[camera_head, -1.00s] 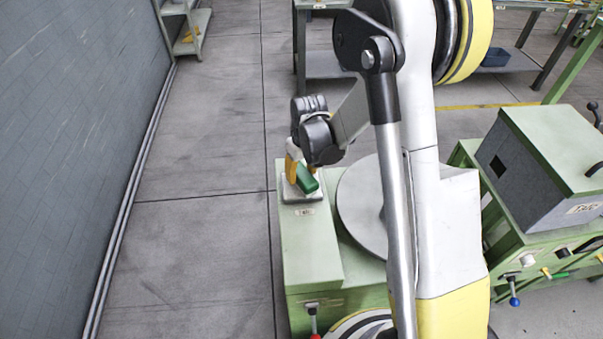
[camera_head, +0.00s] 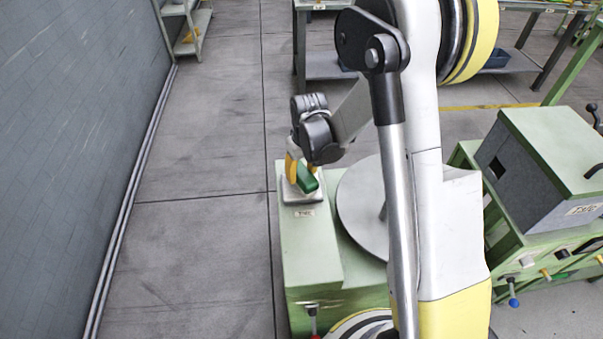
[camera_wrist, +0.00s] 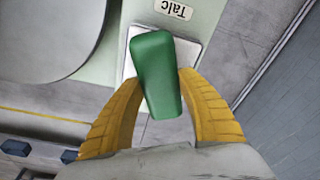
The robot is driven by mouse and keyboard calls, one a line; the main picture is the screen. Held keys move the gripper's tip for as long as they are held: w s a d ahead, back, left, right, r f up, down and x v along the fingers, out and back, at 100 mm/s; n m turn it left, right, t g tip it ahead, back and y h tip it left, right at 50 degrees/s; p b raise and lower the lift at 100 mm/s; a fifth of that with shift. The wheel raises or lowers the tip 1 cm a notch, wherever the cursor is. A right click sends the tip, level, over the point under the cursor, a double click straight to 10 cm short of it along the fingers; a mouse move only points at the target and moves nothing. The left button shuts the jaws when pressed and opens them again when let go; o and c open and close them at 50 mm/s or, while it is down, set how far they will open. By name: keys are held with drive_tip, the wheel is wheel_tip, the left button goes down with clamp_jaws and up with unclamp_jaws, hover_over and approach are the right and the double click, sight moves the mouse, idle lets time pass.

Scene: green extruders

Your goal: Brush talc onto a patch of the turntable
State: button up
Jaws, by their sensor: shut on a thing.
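The turntable (camera_head: 362,210) is a round grey disc on a green machine, partly hidden behind my arm in the head view. It also shows at the upper left of the wrist view (camera_wrist: 50,35). A pale talc tray (camera_head: 311,197) sits on the green machine left of the turntable, by a "Talc" label (camera_head: 304,213). My gripper (camera_wrist: 158,90) has yellow fingers shut on a green brush handle (camera_wrist: 156,75), over the tray. The handle's lower end and any bristles are hidden, so contact with the talc cannot be told.
A green cabinet with a grey box (camera_head: 545,160) stands on the right. A red-handled lever (camera_head: 312,318) is on the machine's front. A grey wall (camera_head: 75,150) runs along the left, with bare floor (camera_head: 205,240) between. A workbench (camera_head: 325,65) stands behind.

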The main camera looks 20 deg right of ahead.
sight(300, 170)
drive_tip(key=shift+r+p, duration=1.6)
drive_tip(key=shift+r, duration=1.4)
